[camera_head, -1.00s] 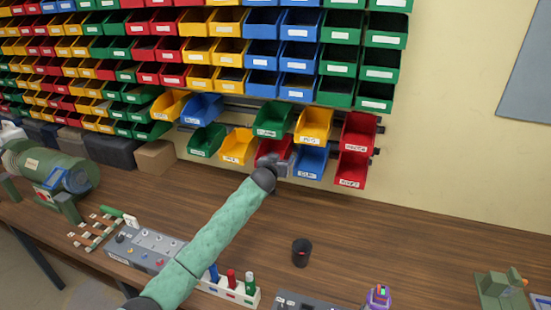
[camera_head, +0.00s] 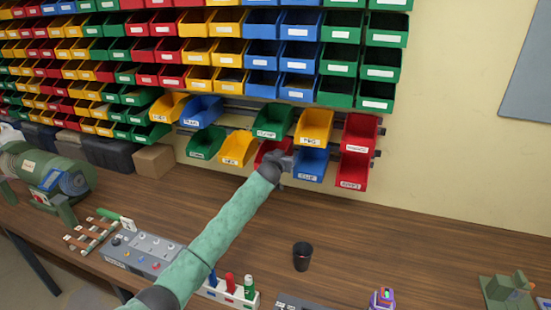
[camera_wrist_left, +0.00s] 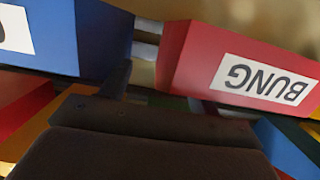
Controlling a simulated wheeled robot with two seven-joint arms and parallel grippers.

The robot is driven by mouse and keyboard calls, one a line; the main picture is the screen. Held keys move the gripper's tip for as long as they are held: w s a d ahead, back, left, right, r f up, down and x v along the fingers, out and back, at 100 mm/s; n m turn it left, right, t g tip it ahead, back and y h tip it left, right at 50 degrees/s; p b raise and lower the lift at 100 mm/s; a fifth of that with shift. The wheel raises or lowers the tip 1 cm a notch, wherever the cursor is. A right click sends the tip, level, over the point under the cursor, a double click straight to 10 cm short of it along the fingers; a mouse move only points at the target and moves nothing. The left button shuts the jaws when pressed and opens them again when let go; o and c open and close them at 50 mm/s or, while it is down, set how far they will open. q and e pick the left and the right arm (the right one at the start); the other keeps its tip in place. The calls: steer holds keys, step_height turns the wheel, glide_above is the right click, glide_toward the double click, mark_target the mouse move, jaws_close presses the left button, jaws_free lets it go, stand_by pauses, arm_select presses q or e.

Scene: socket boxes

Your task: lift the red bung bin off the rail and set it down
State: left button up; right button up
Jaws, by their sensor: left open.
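The red bung bin (camera_head: 264,151) hangs in the lower row of the rail, partly hidden behind my left gripper (camera_head: 284,159) in the head view. In the left wrist view the bung bin (camera_wrist_left: 205,62) shows large and upside down, with a white label reading BUNG. My left gripper is open at the bin's right side, by the blue bin (camera_head: 311,164). In the wrist view one dark finger (camera_wrist_left: 118,80) points into the narrow gap between the blue bin and the bung bin. Whether it touches either is unclear. My right gripper is not in view.
Yellow bins (camera_head: 238,148) and a green bin (camera_head: 272,121) hang close around. Red bins (camera_head: 353,171) hang at the right end. A black cup (camera_head: 302,256) stands on the wooden bench (camera_head: 400,240), which is largely clear at right.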

arm_select(q)
jaws_close()
steer(key=shift+r+p, duration=0.75)
steer(key=shift+r, duration=0.45)
steer(key=shift+f+p+v, duration=0.2)
steer(key=shift+p+v, duration=0.95)
steer(key=shift+v, duration=1)
steer(key=v, duration=0.2)
steer(key=p+v, duration=0.2)
steer(key=v, duration=0.1)
steer(key=shift+s+a+f, duration=0.15)
steer(key=shift+s+f, duration=0.15)
steer(key=shift+s, duration=0.1)
